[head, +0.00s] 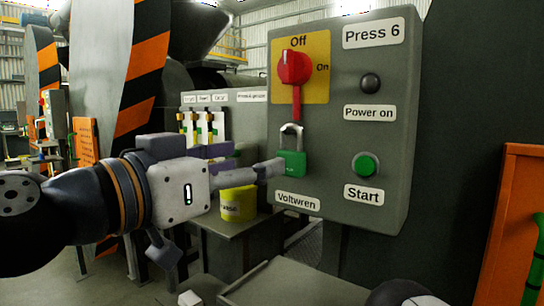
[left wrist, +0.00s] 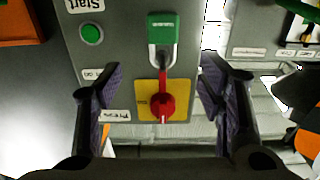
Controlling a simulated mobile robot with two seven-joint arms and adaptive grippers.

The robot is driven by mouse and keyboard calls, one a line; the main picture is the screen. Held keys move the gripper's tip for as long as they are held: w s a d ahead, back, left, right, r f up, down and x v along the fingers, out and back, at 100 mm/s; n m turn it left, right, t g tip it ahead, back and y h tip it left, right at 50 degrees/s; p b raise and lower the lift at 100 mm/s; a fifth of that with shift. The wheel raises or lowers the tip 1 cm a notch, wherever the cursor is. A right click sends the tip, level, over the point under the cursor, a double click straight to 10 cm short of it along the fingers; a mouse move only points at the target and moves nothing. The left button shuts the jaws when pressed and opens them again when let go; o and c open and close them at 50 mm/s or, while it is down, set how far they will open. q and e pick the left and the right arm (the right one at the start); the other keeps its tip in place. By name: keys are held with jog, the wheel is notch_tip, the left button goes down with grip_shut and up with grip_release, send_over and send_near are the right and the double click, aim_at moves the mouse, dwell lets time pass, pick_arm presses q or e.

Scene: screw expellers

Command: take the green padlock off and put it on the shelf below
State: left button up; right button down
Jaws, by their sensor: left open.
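The green padlock (head: 292,163) hangs by its silver shackle (head: 291,133) at the lower end of the red switch handle (head: 296,80), on the grey Press 6 panel. The handle points straight down. In the left wrist view, the scene is upside down and the padlock (left wrist: 163,28) is at the top centre. My left gripper (head: 268,167) is open and empty beside the padlock's left edge; I cannot tell whether it touches. Its fingers (left wrist: 160,78) stand apart on either side of the handle's line. A grey shelf (head: 300,285) lies below the panel. My right gripper is not visible.
The panel has a green Start button (head: 366,165) and a dark Power on lamp (head: 370,83). A yellow container (head: 238,203) stands on a grey surface left of the panel. An orange frame (head: 510,220) is at the right. The visible part of the shelf looks clear.

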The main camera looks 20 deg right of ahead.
aim_at(287, 152)
pick_arm(q)
jog(key=x, duration=1)
jog(key=shift+w+d, duration=0.1)
jog(key=shift+w, duration=0.25)
jog(key=shift+c, duration=0.6)
jog(key=c, duration=1.2)
